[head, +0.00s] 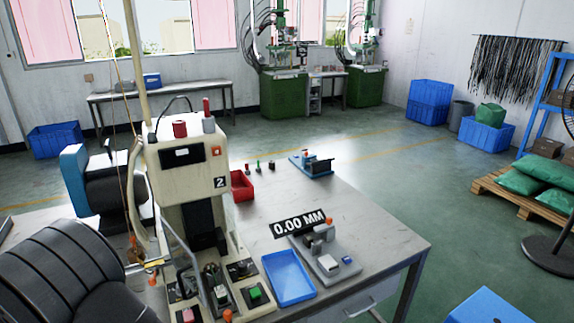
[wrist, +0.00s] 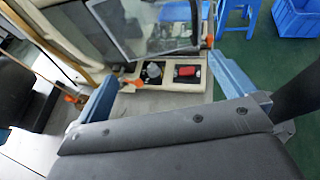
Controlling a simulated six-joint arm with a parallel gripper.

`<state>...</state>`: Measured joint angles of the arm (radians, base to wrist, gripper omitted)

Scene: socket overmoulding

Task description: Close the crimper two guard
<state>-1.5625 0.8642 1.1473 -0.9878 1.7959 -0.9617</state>
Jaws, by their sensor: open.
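Crimper two (head: 185,180) is a cream machine with a "2" plate, at the left of the bench in the head view. Its guard, a clear panel in a grey metal frame (head: 188,268), stands at a slant by the machine's lower front. In the wrist view the guard (wrist: 160,32) is ahead of my gripper, at the top, with its lower edge above the base's buttons. My gripper (wrist: 162,80) is open, with its two blue-grey fingers wide apart and nothing between them. I cannot make out the gripper in the head view. Whether the guard touches the base is unclear.
A red button (wrist: 187,72) and a grey round part (wrist: 153,70) sit on the crimper's base. A green button (head: 255,293) shows in the head view. A blue tray (head: 288,278), a gauge (head: 322,250) and a red bin (head: 242,185) stand on the bench. The bench's right part is mostly clear.

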